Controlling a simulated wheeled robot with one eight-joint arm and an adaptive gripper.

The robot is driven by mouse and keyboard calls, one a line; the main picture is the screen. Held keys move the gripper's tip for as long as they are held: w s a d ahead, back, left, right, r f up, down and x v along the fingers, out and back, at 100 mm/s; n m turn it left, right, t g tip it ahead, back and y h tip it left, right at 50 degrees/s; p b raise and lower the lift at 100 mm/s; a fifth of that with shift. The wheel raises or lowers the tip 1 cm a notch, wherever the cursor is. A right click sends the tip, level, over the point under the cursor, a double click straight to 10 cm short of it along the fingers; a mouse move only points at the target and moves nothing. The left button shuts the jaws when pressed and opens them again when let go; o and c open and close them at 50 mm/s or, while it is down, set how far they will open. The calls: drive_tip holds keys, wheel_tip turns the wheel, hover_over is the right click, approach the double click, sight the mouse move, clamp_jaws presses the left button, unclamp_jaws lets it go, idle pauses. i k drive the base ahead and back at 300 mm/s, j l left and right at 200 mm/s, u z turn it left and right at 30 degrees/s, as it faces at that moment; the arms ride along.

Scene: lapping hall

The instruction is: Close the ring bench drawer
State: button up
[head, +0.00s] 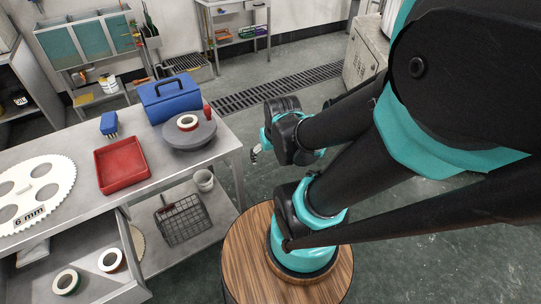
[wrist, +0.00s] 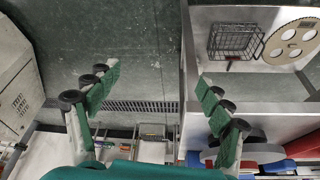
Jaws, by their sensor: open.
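The ring bench drawer (head: 84,257) is pulled out at the lower left of the head view, below the grey bench top (head: 75,143). Two rings lie in it, a green-edged one (head: 66,281) and a red-edged one (head: 110,260). The drawer's near end is cut off by the frame. My gripper (head: 256,152) is past the bench's right end, well apart from the drawer. In the wrist view my gripper (wrist: 158,75) has its fingers wide apart with nothing between them. I cannot make out the drawer in the wrist view.
A toothed disc (head: 55,172), red tray (head: 120,165), blue toolbox (head: 170,98) and round grey plate (head: 190,135) stand on the bench. A wire basket (head: 184,221) sits on the lower shelf. A round wooden top (head: 245,258) is under my arm. Green floor lies right of the bench.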

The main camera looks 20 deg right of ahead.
sight(79, 248)
drive_tip(key=u, duration=2.3)
drive_tip(key=k+u, duration=0.15)
drive_tip(key=k+z, duration=0.1)
drive_tip(key=k, duration=0.7)
